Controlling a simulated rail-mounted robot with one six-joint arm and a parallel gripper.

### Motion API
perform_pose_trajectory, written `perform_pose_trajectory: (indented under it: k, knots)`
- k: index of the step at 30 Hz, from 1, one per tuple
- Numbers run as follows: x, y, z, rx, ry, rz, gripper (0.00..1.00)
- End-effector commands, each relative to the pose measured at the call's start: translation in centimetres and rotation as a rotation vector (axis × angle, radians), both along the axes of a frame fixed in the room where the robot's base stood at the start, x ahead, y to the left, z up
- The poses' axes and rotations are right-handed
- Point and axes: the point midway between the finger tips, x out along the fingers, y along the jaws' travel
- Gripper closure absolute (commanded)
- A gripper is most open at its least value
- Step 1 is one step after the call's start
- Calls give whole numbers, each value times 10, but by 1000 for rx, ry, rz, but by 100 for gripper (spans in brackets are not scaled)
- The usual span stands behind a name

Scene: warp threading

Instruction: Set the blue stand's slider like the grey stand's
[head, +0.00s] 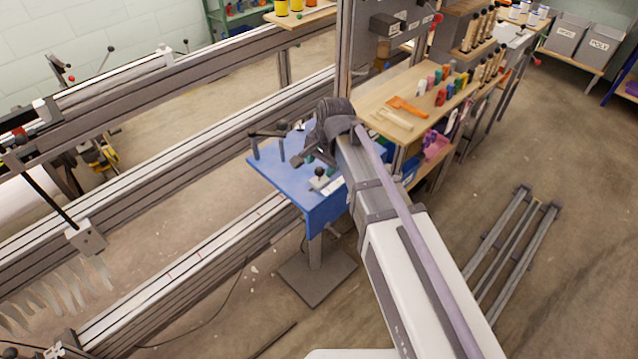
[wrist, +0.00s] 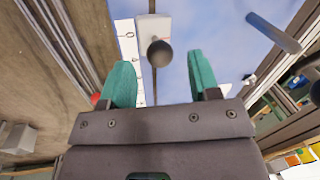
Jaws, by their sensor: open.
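The blue stand (head: 325,208) is in the middle of the head view. Its slider (head: 318,180) is a small pale block with a dark ball knob, near the stand's front edge. In the wrist view the slider block (wrist: 152,27) sits on a rod beside a white numbered scale strip (wrist: 128,45). My gripper (wrist: 159,62) has two teal fingers, open and empty. The knob (wrist: 159,54) shows between the fingertips; whether they are level with it, I cannot tell. I cannot make out a grey stand or its slider setting for certain.
A dark lever (head: 268,133) stands at the blue stand's back left. A blue-grey rod (wrist: 273,32) rises right of my fingers in the wrist view. Long metal rails (head: 180,272) run along the left. A wooden bench (head: 425,100) with tools stands behind right.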

Motion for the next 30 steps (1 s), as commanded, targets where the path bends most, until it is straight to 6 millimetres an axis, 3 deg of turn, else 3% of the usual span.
perform_pose_trajectory:
  k: [1, 3, 13, 30]
  knots:
    - [2, 2, -24, 0, 0, 0, 44]
    - [3, 4, -33, 0, 0, 0, 44]
    - [4, 6, -35, 0, 0, 0, 44]
    - [4, 5, -35, 0, 0, 0, 97]
